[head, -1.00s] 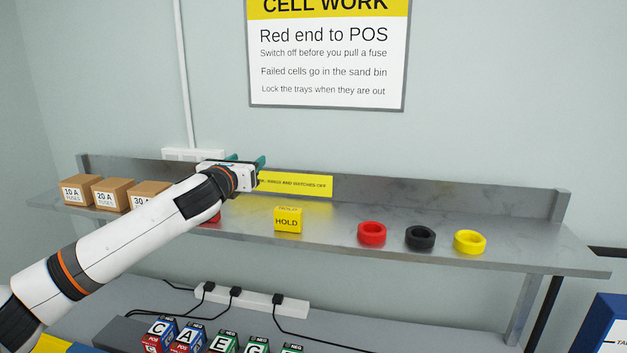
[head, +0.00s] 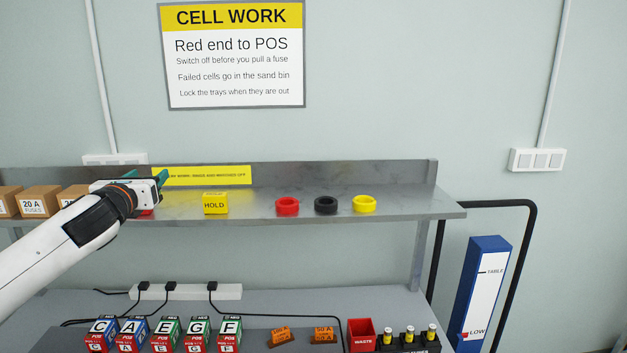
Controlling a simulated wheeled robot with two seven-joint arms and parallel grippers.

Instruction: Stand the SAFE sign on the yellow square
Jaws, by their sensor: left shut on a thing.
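My left gripper (head: 150,178) reaches over the steel shelf (head: 400,207) at the left, its teal fingers pointing away from me. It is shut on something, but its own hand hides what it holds. I cannot make out a SAFE sign. A yellow HOLD block (head: 215,205) stands upright on the shelf, just right of the gripper. A small red thing (head: 147,212) shows partly below the gripper; I cannot tell what it is. I see no yellow square in this view. My right gripper is not in view.
Fuse boxes (head: 40,201) stand at the shelf's left. Below are lettered cells (head: 166,334), a power strip (head: 186,292) and a red waste bin (head: 361,336). A blue gauge board (head: 482,293) stands right.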

